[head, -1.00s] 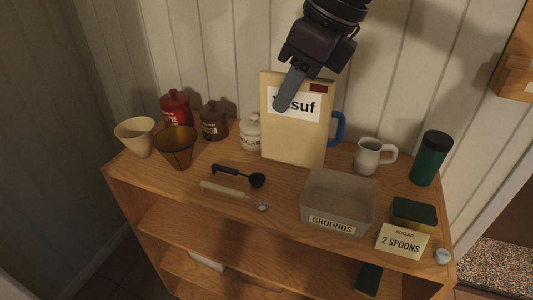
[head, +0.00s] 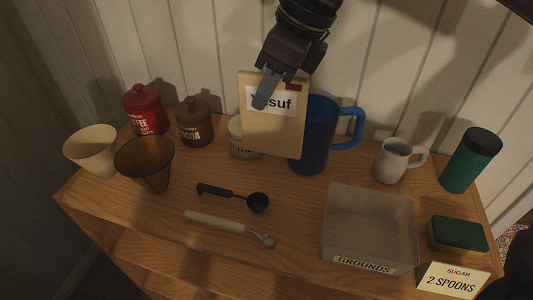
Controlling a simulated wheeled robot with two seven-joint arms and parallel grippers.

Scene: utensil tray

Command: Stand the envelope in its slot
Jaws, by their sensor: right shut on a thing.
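The tan envelope (head: 272,137) is upright in the head view, with a white label reading partly "usuf" and a dark red stamp at its top right corner. My right gripper (head: 268,90) comes down from the top and is shut on the envelope's upper part; one dark finger covers the start of the name. The envelope hangs in front of the blue mug (head: 316,140) and the sugar jar, hiding part of both. Whether its lower edge touches the shelf top, I cannot tell. No slot for it is recognisable in view. My left gripper is not in view.
On the wooden top (head: 295,205) lie a black scoop (head: 230,196) and a pale-handled spoon (head: 225,222). A grey grounds bin (head: 368,228), green sponge (head: 457,236) and sugar card (head: 453,281) are at right. Red (head: 145,110) and brown (head: 194,122) canisters stand at back left.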

